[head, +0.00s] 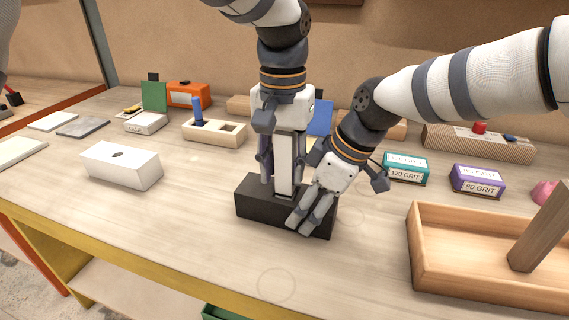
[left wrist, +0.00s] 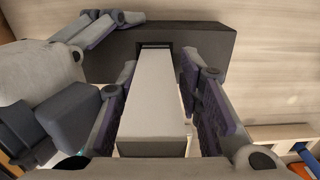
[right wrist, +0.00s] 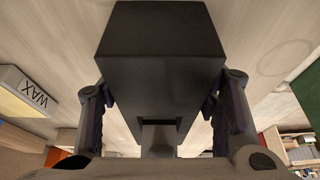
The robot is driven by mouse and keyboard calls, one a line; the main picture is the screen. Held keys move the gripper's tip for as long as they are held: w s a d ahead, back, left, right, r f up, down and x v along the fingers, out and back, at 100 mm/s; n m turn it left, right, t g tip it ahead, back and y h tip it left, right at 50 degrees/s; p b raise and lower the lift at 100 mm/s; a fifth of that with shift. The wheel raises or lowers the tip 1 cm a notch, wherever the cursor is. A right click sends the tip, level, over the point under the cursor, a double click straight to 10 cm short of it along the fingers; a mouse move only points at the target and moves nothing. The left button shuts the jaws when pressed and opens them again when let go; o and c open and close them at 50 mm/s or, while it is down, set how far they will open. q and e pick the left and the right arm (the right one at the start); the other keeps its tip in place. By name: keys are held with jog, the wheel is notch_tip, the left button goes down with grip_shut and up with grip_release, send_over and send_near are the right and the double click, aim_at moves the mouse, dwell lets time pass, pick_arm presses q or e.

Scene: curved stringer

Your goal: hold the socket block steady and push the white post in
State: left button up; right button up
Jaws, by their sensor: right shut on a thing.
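The black socket block (head: 262,207) lies on the bench in the head view. The white post (head: 285,165) stands upright with its lower end in the block's opening; it also shows in the left wrist view (left wrist: 155,105). My left gripper (head: 282,172) points down over the post, fingers on both sides, with a gap beside it in the left wrist view (left wrist: 160,90). It looks open around the post. My right gripper (head: 311,215) is shut on the right part of the block, a finger on each side in the right wrist view (right wrist: 160,105). How deep the post sits is hidden.
A white block with a hole (head: 121,165) lies to the left. A wooden tray (head: 430,272) with a leaning wood piece is at the right. Behind are a slotted wooden block (head: 214,132), a teal grit box (head: 406,169) and a purple one (head: 477,181). The bench front is clear.

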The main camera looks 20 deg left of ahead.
pick_arm(q)
jog(key=shift+s+d, duration=0.1)
jog(key=shift+d, duration=0.3)
pick_arm(e)
jog(key=shift+s+a+f, duration=0.1)
jog(key=shift+a, duration=0.05)
pick_arm(q)
jog(key=r, duration=1.2)
jog(key=shift+a, duration=0.3)
pick_arm(e)
jog(key=o, duration=1.2)
jog(key=shift+o, duration=0.5)
jog(key=o, duration=0.4)
